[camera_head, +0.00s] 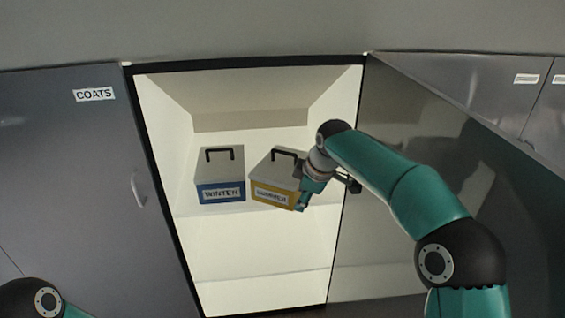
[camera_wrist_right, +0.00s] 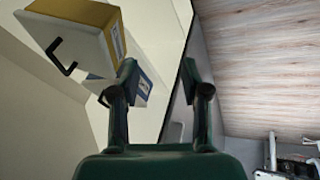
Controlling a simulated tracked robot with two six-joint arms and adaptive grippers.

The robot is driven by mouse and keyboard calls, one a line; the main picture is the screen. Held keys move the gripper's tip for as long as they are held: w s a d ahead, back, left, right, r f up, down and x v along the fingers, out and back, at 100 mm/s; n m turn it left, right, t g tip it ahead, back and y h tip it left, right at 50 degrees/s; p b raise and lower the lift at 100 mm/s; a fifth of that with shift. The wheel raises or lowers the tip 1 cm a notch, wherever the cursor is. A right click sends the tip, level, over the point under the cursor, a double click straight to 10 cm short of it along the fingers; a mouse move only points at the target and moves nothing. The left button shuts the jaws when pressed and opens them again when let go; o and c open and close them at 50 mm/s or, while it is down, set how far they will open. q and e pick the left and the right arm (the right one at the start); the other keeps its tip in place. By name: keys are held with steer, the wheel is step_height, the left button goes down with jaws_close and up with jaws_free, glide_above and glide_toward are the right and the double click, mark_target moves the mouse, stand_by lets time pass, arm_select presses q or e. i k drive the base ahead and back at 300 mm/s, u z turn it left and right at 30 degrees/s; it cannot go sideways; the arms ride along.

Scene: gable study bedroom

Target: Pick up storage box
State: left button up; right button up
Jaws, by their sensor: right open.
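A yellow storage box (camera_head: 272,193) with a grey lid, black handle and a label that seems to read SUMMER stands on a shelf in the open cupboard. A blue storage box (camera_head: 221,192) labelled WINTER stands to its left. My right gripper (camera_head: 318,190) is at the yellow box's right front side and overlaps it in the head view. In the right wrist view, the gripper (camera_wrist_right: 163,85) is open with nothing between its fingers. There the yellow box (camera_wrist_right: 90,12) lies up and left of the left finger, which partly hides the blue box (camera_wrist_right: 139,84). My left gripper is out of view.
A grey door (camera_head: 70,190) marked COATS is at the left. The cupboard's dark frame (camera_head: 157,190) borders the opening, and a grey panel (camera_head: 400,130) is close on the right. The shelf is bare below the boxes. The wrist view shows a wood-grained surface (camera_wrist_right: 260,50).

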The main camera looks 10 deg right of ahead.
mark_target(273, 182)
steer(key=i, duration=0.95)
steer(key=u, duration=0.05)
